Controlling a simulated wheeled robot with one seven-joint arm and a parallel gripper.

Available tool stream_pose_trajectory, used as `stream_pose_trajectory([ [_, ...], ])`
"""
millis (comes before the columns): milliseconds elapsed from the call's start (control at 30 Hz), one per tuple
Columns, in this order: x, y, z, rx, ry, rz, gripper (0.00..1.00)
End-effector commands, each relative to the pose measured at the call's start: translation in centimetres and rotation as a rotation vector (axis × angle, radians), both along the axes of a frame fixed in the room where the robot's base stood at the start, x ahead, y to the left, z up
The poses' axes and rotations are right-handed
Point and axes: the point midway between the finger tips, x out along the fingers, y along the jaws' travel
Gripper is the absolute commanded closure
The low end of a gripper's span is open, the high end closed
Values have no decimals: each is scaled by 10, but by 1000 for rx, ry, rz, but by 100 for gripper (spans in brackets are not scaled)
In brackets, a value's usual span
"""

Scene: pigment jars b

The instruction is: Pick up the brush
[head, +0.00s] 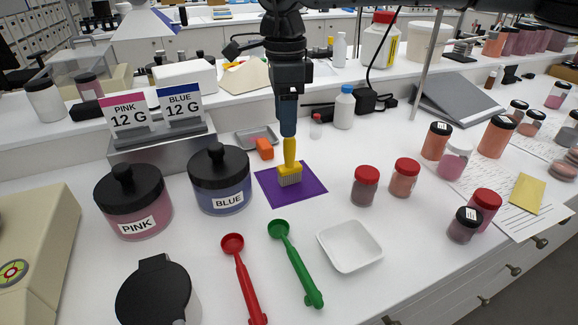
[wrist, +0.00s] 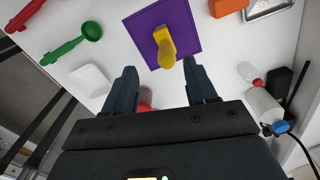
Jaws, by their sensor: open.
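The brush (head: 289,172) has a yellow handle and pale bristles.
Pink (head: 132,203) and blue (head: 220,182) jars stand left of the mat. An orange block (head: 264,148) lies behind it, and red-lidded jars (head: 365,187) stand to its right. Red (head: 243,275) and green (head: 295,262) scoops and a white dish (head: 349,262) lie in front.

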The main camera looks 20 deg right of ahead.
Motion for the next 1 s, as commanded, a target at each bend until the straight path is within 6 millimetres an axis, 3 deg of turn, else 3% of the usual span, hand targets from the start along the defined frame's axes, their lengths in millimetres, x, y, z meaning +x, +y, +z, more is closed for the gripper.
stream_pose_trajectory([
  [367, 2, -5, -31, -4, 1, -3, 43],
  [667, 5, -10, -71, -3, 2, -1, 43],
  [900, 6, -10, -75, -2, -1, -1, 43],
  [1000, 6, -10, -75, -2, 0, -1, 51],
])
